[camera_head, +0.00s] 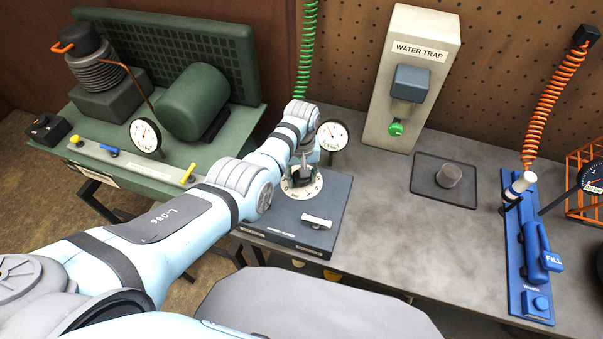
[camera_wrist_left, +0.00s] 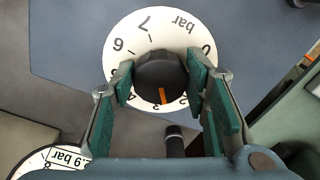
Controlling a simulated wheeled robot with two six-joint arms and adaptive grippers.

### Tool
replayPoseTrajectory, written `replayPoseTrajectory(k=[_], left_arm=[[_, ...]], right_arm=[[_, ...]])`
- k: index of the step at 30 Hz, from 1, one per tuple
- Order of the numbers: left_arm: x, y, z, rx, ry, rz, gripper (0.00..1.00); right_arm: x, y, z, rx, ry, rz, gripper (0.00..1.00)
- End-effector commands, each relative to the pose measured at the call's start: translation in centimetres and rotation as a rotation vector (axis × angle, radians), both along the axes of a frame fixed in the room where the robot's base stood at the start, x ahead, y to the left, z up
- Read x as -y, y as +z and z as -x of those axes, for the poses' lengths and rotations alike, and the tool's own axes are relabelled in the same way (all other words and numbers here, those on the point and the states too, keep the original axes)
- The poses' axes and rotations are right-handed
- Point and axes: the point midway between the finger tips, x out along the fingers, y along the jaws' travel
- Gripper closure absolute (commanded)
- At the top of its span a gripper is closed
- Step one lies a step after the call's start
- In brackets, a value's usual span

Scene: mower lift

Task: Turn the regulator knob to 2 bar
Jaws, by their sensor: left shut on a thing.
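The regulator knob (camera_wrist_left: 160,72) is black with an orange pointer line and sits in the middle of a white dial (camera_wrist_left: 128,35) marked in bar. In the left wrist view the pointer lies between the 4 and the 2, around the 3 position. My left gripper (camera_wrist_left: 163,85) has its green-padded fingers on both sides of the knob, shut on it. In the head view my left gripper (camera_head: 305,163) comes down over the dial (camera_head: 301,193) on the blue-grey regulator box (camera_head: 335,200). A round gauge (camera_head: 332,136) stands behind it; its label (camera_wrist_left: 68,157) is partly cut off, showing ".9 bar".
A white handle (camera_head: 317,221) sits on the box's front. A water trap (camera_head: 412,75), a dark tray (camera_head: 417,180) with a metal cylinder, and a blue fill station (camera_head: 530,250) stand to the right. A green compressor (camera_head: 195,102) is on the left. The bench middle is mostly clear.

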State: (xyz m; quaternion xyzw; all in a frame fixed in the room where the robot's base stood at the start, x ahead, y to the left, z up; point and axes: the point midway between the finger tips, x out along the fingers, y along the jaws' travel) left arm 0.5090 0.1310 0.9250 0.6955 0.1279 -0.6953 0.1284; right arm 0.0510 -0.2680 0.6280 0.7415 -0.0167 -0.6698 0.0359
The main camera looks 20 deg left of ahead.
Motion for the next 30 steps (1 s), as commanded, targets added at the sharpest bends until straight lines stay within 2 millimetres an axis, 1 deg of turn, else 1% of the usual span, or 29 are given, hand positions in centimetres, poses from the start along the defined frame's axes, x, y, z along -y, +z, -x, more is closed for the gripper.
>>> replayPoseTrajectory(k=[6,15,21,30], left_arm=[[0.01,-0.01,-0.05,0.001,0.181,0.0,0.86],[0.02,0.0,-0.11,0.001,0.357,-0.002,0.86],[0.02,0.0,-0.12,0.002,0.41,-0.002,0.86],[0.0,0.0,-0.15,0.002,0.424,-0.002,0.86]], right_arm=[[0.0,0.13,-0.01,0.0,0.0,0.0,0.6],[0.01,0.13,-0.01,0.0,0.0,0.0,0.6],[0.01,0.14,-0.01,0.0,0.0,0.0,0.6],[0.02,0.14,0.0,0.0,0.0,0.0,0.6]])
